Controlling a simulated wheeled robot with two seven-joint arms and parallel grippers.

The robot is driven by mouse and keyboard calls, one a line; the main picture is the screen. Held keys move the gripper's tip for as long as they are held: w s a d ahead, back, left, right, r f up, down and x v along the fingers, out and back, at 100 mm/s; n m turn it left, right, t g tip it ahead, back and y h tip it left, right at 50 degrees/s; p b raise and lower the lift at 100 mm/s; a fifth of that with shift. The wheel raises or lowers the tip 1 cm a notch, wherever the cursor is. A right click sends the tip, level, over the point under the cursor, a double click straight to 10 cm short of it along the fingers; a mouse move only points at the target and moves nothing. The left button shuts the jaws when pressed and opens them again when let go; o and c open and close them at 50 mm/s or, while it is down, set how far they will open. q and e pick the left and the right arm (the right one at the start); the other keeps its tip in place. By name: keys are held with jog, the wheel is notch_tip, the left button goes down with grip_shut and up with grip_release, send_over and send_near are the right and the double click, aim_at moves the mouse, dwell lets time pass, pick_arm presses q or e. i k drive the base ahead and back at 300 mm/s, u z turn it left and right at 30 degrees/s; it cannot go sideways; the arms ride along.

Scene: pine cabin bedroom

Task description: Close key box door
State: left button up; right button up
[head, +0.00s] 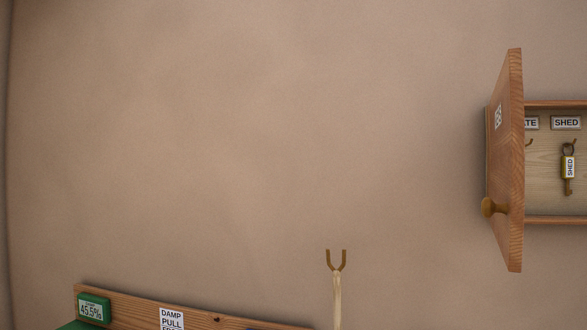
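The wooden key box (555,219) is on the wall at the right edge of the head view, partly cut off by the frame. Its door (514,160) stands open, swung out from the box's left side and seen nearly edge-on. A round wooden knob (489,207) is low on the door's left face. Inside, a key with a "SHED" tag (568,167) hangs on a hook under a "SHED" label (566,123). A second label, ending in "TE" (531,124), is partly hidden by the door. Neither of my grippers shows.
A wooden board (240,324) with a "DAMP PULL" label (171,318) and a green meter reading 45.5% (92,309) is at the lower left. A pale stick with a brass-coloured forked tip (336,262) stands at bottom centre. The wall between is bare.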

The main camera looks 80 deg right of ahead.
aim_at(504, 208)
jog(key=i, duration=0.8)
jog(key=z, duration=5.1)
jog(key=k, duration=0.3)
jog(key=u, duration=1.25)
jog(key=i, duration=0.2)
jog(key=u, duration=0.05)
